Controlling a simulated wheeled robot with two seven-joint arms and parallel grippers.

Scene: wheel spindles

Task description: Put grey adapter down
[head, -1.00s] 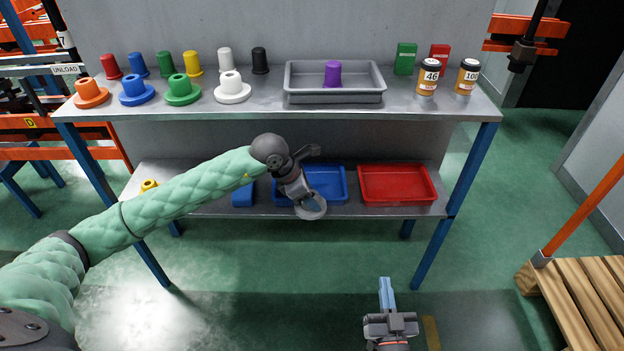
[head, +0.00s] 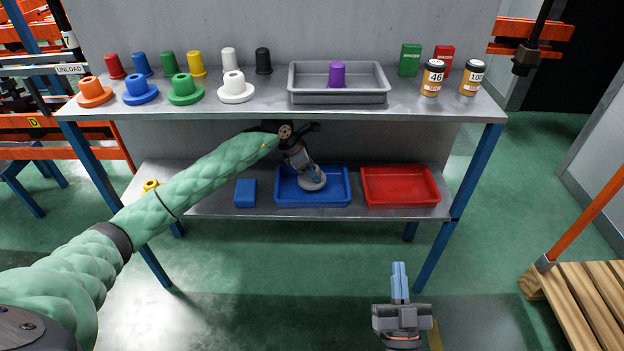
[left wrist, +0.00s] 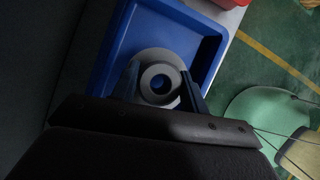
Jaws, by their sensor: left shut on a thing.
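The grey adapter (head: 312,183) is a flanged ring at the blue tray on the lower shelf. In the left wrist view the adapter (left wrist: 160,80) shows its round flange and centre hole, between my fingers. My left gripper (head: 309,176) reaches down under the upper shelf and is shut on the adapter, over the blue tray (head: 339,201). The blue tray also shows in the left wrist view (left wrist: 107,40). I cannot tell whether the adapter touches the tray floor. My right gripper (head: 399,272) hangs in front of the shelf, away from everything, with its fingers close together.
A red tray (head: 400,200) stands right of the blue tray, and a small blue block (head: 245,193) stands left of it. The upper shelf (head: 265,103) lies above my left gripper and holds coloured adapters, cylinders, bottles and a grey tray (head: 340,99) with a purple cylinder (head: 337,73).

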